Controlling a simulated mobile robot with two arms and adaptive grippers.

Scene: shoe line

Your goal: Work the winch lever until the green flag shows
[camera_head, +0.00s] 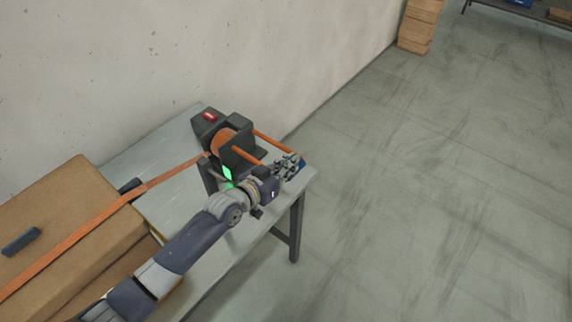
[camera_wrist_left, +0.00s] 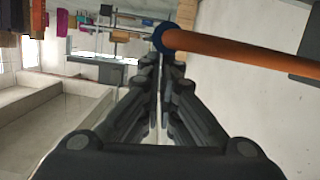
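The winch (camera_head: 240,158) is a dark block with an orange drum, standing on a grey table. Its orange lever (camera_head: 275,142) slants down to the right, toward my left gripper. A green patch (camera_head: 227,173) shows on the winch's near side and a red one (camera_head: 210,116) on its top; I cannot tell which is the flag. My left gripper (camera_head: 290,164) is at the lever's outer end. In the left wrist view its fingers (camera_wrist_left: 161,62) are together, with nothing visible between them. The lever (camera_wrist_left: 235,50) crosses just beyond the fingertips, its dark blue end near them. Contact is unclear.
An orange strap (camera_head: 100,217) runs from the winch over a cardboard box (camera_head: 60,210) at left. The table (camera_head: 165,147) stands against a concrete wall. Stacked boxes (camera_head: 420,25) stand far off. The floor at right is clear.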

